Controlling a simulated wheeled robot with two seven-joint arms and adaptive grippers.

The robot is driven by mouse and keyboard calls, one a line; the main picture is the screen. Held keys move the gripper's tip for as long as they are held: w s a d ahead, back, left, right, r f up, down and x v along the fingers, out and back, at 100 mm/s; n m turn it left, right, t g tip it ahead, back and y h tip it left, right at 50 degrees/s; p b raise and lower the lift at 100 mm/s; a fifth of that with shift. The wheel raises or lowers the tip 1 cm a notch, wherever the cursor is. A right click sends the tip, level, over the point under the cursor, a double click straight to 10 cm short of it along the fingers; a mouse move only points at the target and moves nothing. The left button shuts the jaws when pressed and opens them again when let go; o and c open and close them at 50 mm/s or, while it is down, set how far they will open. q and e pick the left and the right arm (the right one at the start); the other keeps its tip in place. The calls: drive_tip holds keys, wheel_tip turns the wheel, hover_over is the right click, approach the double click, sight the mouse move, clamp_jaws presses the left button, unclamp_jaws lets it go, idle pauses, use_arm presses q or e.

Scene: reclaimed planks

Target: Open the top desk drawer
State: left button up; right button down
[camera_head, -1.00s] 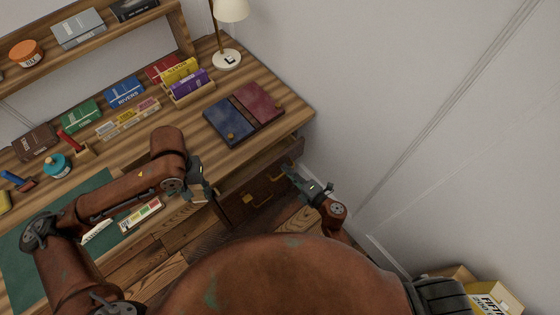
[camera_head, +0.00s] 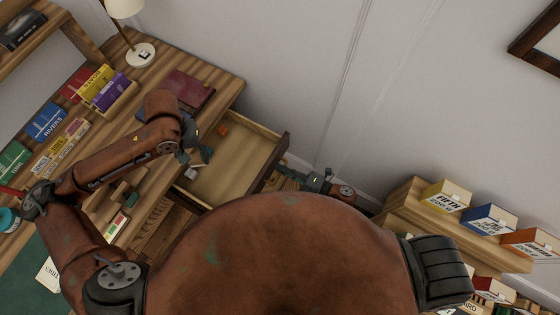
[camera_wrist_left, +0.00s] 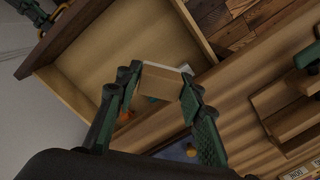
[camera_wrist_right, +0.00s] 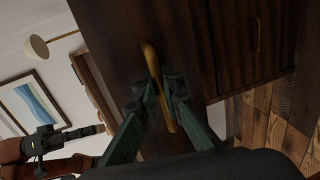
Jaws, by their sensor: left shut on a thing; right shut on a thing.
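The top desk drawer (camera_head: 232,168) is pulled out from under the desktop (camera_head: 222,82), with its pale interior showing. Its front carries a brass handle (camera_wrist_right: 157,75) in the right wrist view. My right gripper (camera_head: 284,170) is at the drawer front; in the right wrist view its fingers (camera_wrist_right: 155,98) are shut on the handle. My left gripper (camera_head: 203,155) is above the drawer's desk-side part. In the left wrist view its fingers (camera_wrist_left: 158,88) are shut on a small tan box (camera_wrist_left: 160,82). The drawer (camera_wrist_left: 110,60) lies behind it there.
A small orange thing (camera_head: 222,130) is at the drawer's back. A red book (camera_head: 190,90) lies on the desktop near a lamp (camera_head: 140,52). A wooden shelf (camera_head: 400,215) with several boxes stands at the right. A lower drawer handle (camera_wrist_right: 257,35) shows in the right wrist view.

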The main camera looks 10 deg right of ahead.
drive_tip(key=shift+s+d, duration=0.15)
drive_tip(key=shift+d, duration=0.15)
drive_tip(key=c, duration=2.1)
unclamp_jaws()
drive_tip(key=v, duration=1.2)
drive_tip(key=shift+f, duration=0.1)
